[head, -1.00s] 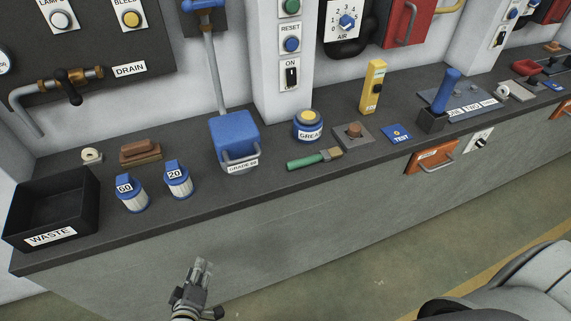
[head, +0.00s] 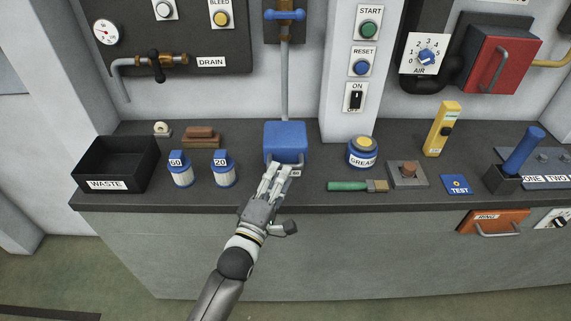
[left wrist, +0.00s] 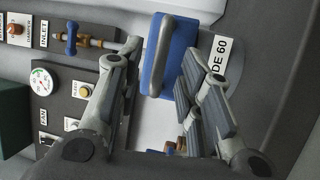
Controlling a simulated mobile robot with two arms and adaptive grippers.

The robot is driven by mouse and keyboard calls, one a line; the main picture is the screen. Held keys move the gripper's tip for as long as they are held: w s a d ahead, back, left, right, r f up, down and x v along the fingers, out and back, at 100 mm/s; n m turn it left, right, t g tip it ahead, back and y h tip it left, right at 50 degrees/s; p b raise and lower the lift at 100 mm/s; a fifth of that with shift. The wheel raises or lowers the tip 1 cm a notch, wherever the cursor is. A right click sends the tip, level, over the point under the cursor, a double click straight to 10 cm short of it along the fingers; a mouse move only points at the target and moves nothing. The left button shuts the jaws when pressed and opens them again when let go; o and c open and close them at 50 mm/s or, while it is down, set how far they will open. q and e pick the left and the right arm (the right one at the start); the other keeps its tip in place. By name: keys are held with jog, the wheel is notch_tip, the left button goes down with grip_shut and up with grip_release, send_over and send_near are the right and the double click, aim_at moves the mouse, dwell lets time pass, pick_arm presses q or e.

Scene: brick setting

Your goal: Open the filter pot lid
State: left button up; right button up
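The filter pot has a blue lid (head: 285,136) and stands at the middle of the counter, with the lid down. The grey bar handle at its front is mostly hidden behind my left gripper (head: 278,171) in the head view. The left wrist view shows the handle (left wrist: 160,52) on the blue lid (left wrist: 182,50), and part of the pot's grade label (left wrist: 218,60). My left gripper (left wrist: 158,62) is open, its fingers spread to either side of the handle. I cannot tell whether they touch it. My right gripper is not in view.
The 60 cartridge (head: 180,172) and 20 cartridge (head: 223,170) stand left of the pot, beyond them the waste bin (head: 107,186). The grease tin (head: 362,153) and green brush (head: 350,187) lie to the right. A pipe (head: 284,80) runs down behind the pot.

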aim_at(285, 148)
pick_arm(q)
jog(key=shift+x, duration=2.05)
jog(key=shift+c, duration=0.2)
grip_shut()
